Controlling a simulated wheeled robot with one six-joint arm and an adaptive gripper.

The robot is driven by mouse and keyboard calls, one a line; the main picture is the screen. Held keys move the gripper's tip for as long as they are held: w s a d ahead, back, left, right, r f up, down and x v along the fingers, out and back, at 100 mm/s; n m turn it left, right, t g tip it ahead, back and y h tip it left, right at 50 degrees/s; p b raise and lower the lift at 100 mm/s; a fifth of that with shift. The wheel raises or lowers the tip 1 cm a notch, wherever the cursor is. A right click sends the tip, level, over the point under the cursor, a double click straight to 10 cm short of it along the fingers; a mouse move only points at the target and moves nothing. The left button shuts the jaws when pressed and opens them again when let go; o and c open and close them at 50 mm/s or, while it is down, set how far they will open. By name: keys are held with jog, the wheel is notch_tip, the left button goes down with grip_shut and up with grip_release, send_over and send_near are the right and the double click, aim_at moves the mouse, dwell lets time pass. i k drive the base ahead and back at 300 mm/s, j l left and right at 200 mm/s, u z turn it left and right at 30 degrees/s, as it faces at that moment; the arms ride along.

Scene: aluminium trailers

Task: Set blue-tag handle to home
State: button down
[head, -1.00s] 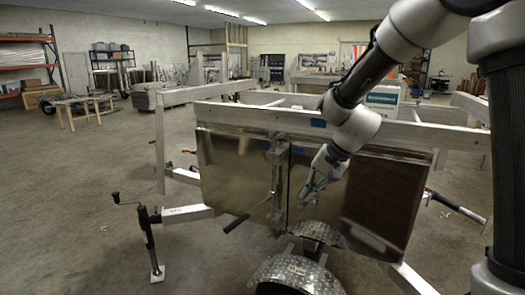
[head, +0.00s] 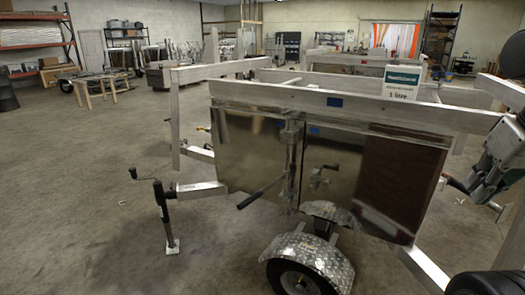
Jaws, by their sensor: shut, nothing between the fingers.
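A small crank-like metal handle (head: 321,178) sticks out of the front of the shiny trailer panel, right of the central post. A small blue tag (head: 314,131) is on the panel above it. A long lever with a black grip (head: 249,200) slants down to the left from the central post. My gripper (head: 478,191) is at the right edge, small and dark, well apart from both handles. Its fingers look closed and empty, though they are hard to make out.
The aluminium trailer (head: 390,115) fills the middle, with a wheel and fender (head: 305,257) below the panel. A jack stand (head: 163,210) stands at its left. A white box (head: 401,84) sits on top.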

aim_at(285, 176)
jog(key=i+j+z, duration=0.1)
jog(key=j+z, duration=0.2)
jog(key=z, duration=0.15)
jog(key=j+z, duration=0.3)
jog(key=z, duration=0.15)
jog(key=j+z, duration=0.15)
jog(key=j, duration=0.45)
jog(key=j+z, duration=0.15)
jog(key=j, duration=0.4)
jog(key=k+j+z, duration=0.15)
jog(key=j, duration=0.45)
jog(key=k+j, duration=0.1)
jog(key=j, duration=0.85)
jog(key=k+j, duration=0.15)
jog(key=j, duration=0.35)
jog(key=k+j, duration=0.1)
jog(key=j, duration=0.4)
